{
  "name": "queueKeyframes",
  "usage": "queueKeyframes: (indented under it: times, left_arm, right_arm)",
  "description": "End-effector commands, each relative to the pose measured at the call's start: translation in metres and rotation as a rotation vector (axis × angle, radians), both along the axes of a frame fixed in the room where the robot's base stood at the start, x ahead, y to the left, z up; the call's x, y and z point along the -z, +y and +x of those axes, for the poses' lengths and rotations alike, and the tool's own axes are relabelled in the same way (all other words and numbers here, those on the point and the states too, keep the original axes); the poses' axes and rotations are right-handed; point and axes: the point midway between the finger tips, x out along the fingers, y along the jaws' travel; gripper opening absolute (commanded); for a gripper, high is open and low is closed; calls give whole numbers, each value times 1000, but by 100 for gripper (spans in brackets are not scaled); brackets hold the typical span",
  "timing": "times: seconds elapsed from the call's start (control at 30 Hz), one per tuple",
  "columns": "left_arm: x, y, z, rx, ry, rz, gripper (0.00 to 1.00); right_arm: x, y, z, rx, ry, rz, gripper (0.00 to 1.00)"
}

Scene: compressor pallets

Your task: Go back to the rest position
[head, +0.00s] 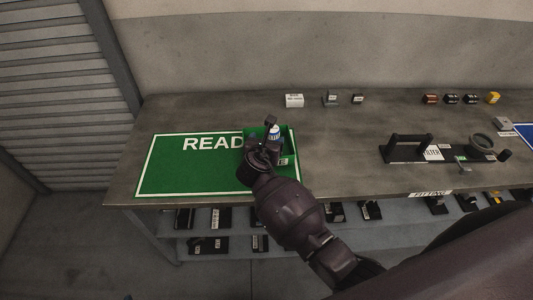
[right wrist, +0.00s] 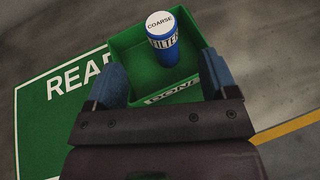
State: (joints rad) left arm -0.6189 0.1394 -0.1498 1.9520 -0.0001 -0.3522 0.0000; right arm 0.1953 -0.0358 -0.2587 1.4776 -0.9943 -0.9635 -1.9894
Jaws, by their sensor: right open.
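My right gripper (head: 262,148) is over the right part of the green mat in the head view, at a green bin (head: 290,146). In the right wrist view its two blue-grey fingers (right wrist: 163,82) are spread wide, with nothing held between them. A blue filter can (right wrist: 163,45) with a white lid marked COARSE stands inside the green bin (right wrist: 125,45), beyond the fingertips. The can (head: 274,133) also shows in the head view, partly hidden by the gripper. My left gripper is in neither view.
The green mat (head: 165,178) lies at the left end of the grey workbench (head: 345,140). A black filter fixture (head: 405,150) stands to the right. Small labelled blocks (head: 294,100) line the back. Shelves with dark parts (head: 208,245) lie below. The bench between mat and fixture is clear.

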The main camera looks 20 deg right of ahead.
Motion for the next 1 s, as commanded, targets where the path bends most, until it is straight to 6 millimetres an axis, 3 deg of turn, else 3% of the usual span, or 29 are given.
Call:
queueKeyframes:
  times: [0.67, 0.83, 1.0]
  left_arm:
    - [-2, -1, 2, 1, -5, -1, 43]
    - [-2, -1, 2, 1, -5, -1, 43]
    - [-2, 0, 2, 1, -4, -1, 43]
  right_arm:
    - [-2, 0, 2, 10, -13, 21, 79]
    - [-3, 5, 5, 55, -109, 187, 79]
    - [-12, 21, 12, 106, -269, 553, 79]
